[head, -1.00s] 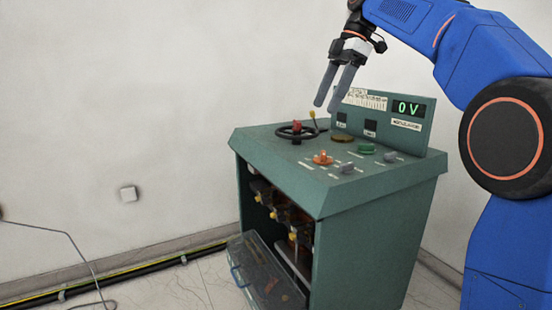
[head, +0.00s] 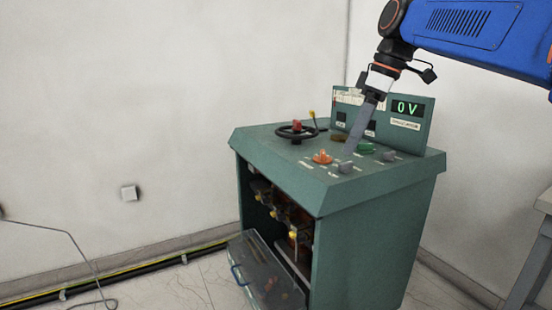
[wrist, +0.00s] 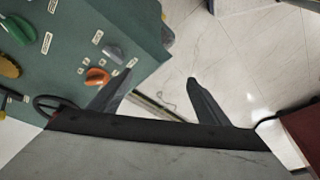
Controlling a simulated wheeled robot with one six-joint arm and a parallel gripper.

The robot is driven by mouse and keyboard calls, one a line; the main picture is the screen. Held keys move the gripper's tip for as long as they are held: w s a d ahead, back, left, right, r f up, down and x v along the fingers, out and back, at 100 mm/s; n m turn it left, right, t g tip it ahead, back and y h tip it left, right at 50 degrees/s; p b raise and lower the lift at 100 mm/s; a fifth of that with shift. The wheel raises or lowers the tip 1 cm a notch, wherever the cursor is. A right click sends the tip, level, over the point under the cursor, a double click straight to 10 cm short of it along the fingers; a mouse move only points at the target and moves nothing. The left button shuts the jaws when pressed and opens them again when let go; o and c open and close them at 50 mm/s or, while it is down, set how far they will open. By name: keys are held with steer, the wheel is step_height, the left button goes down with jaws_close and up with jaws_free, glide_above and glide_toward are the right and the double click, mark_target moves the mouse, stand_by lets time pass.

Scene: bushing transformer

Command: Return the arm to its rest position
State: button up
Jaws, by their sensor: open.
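My gripper (head: 361,128) shows in the head view in front of the green cabinet's (head: 285,166) upright panel, over the rear part of its top. One finger hides the other there. In the wrist view my gripper (wrist: 160,80) has its two fingers spread wide with nothing between them. The left finger overlaps the cabinet top beside the orange knob (wrist: 97,76), and the right one is over the pale floor. I cannot tell whether a finger touches the top.
The cabinet top carries a black handwheel (head: 297,131), an orange knob (head: 322,157), a green knob (head: 365,147) and grey knobs. The display (head: 408,108) reads 0 V. The lower front flap (head: 266,274) hangs open. A grey table (head: 544,203) stands at the right edge.

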steer(key=s+d+f+m+t+h, duration=0.1)
steer(key=s+d+f+m, duration=0.2)
steer(key=s+f, duration=0.5)
steer(key=s+d+f+m+t+h, duration=0.1)
steer(key=s+d+f+m, duration=0.3)
steer(key=s+f, duration=0.4)
steer(key=s+d+f+m+t+h, duration=0.1)
steer(key=s+d+f+m, duration=0.2)
steer(key=f, duration=1.1)
steer(key=s+m, duration=0.3)
steer(key=s, duration=0.1)
steer(key=shift+s+d+f+t, duration=0.3)
steer(key=shift+s+f, duration=0.05)
steer(key=shift+s, duration=0.05)
